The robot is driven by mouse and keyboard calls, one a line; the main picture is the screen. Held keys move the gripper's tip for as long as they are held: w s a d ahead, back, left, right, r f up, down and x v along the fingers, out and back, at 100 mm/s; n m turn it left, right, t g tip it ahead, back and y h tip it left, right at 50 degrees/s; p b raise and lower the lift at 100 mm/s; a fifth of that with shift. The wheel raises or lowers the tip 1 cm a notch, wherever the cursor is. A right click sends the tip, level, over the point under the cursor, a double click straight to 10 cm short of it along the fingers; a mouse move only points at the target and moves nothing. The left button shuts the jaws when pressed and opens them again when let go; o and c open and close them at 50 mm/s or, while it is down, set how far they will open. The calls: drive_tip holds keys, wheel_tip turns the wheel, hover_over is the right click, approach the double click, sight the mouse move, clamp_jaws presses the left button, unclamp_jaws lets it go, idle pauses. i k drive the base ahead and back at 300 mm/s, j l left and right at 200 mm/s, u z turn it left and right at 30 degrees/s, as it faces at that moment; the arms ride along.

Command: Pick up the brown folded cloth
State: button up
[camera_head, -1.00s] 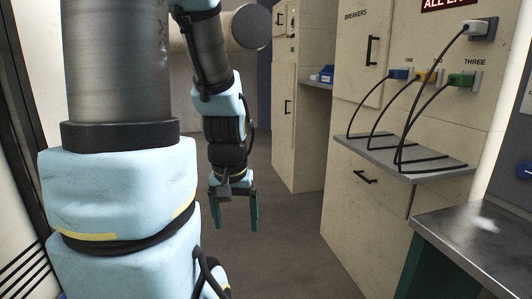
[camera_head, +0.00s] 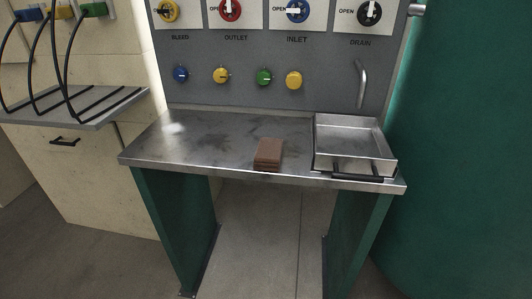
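The brown folded cloth (camera_head: 268,154) lies on the metal bench (camera_head: 205,145), near its front edge and just left of a metal tray. It looks like a small thick brown block from here. Nothing covers it. My gripper is not in view now, so I cannot see its state or where it is relative to the cloth.
The shallow metal tray (camera_head: 352,146) with a black front handle sits on the bench's right side. Behind the bench a grey panel (camera_head: 330,85) carries knobs, valves and a drain handle. A shelf (camera_head: 90,108) with black cables stands left. The bench's left part is clear.

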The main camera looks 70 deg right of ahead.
sight(268, 156)
drive_tip(key=z, duration=1.45)
